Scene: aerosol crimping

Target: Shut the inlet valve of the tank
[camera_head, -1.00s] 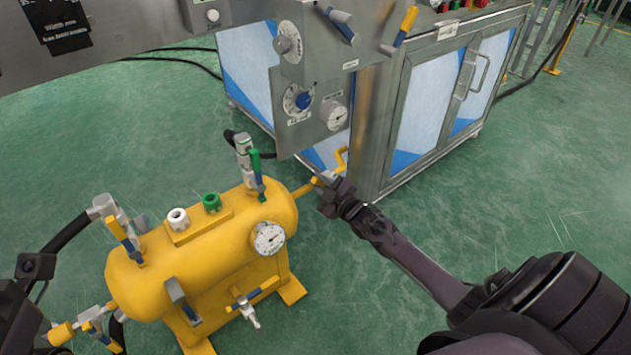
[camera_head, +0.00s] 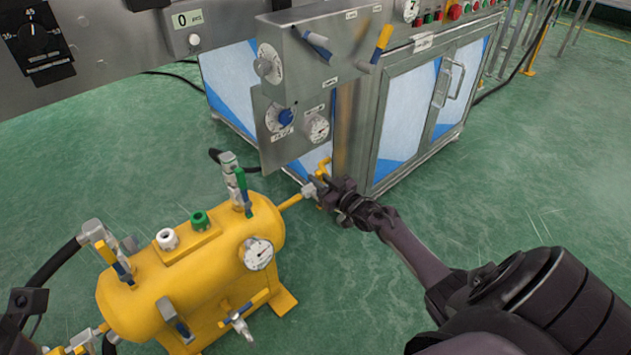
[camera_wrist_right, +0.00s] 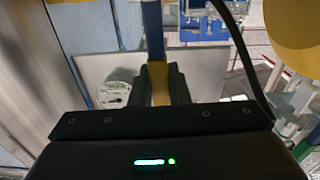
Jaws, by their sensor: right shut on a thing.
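The yellow tank (camera_head: 190,275) stands on the floor at the lower left of the head view. A short yellow pipe (camera_head: 290,202) leaves its right end and leads to a valve with a yellow handle (camera_head: 322,168). My right gripper (camera_head: 321,190) is at this valve, and its fingers hide most of it. In the right wrist view, my right gripper (camera_wrist_right: 160,88) is shut on the yellow-and-blue valve handle (camera_wrist_right: 158,72). My left gripper is not in view; only dark parts of my left arm show at the left edge.
A steel cabinet (camera_head: 353,140) stands just behind the valve, with a gauge and knob panel (camera_head: 292,85) above the pipe. Other yellow-and-blue valve handles (camera_head: 113,260) sit on the tank, beside a black hose (camera_head: 52,272). The green floor (camera_head: 510,220) at right is clear.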

